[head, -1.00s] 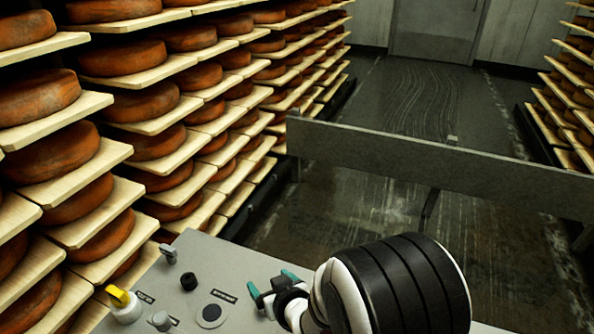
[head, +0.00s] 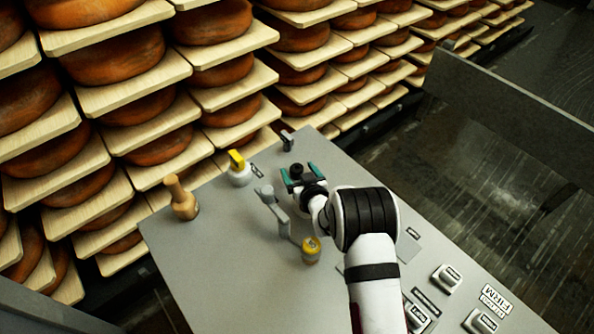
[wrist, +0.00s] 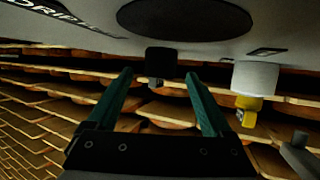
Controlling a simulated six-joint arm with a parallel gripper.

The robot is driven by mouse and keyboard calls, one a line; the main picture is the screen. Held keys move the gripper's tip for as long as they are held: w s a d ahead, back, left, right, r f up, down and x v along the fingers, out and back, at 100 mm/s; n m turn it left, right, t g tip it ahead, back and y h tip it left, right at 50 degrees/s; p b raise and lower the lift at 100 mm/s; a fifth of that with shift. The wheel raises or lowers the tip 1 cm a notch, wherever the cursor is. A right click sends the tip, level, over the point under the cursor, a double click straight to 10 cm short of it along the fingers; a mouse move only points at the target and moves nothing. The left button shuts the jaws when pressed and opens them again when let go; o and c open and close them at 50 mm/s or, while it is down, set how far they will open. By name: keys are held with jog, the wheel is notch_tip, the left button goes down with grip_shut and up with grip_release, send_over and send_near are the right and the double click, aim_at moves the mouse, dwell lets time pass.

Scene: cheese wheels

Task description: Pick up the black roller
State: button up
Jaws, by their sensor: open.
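In the wrist view the black roller (wrist: 161,60) hangs from the panel, which appears upside down at the top. My gripper (head: 299,176) has two teal fingers, spread apart, with the roller showing between their tips. In the wrist view my gripper (wrist: 159,76) shows a gap on each side of the roller. I cannot tell how deep the roller sits between the fingers.
White buttons (head: 447,279) are at right. Cheese shelves (head: 135,95) rise behind the panel.

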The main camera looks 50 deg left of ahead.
jog(key=shift+w+a+f, duration=0.1)
jog(key=shift+a, duration=0.15)
grip_shut()
dwell(0.3)
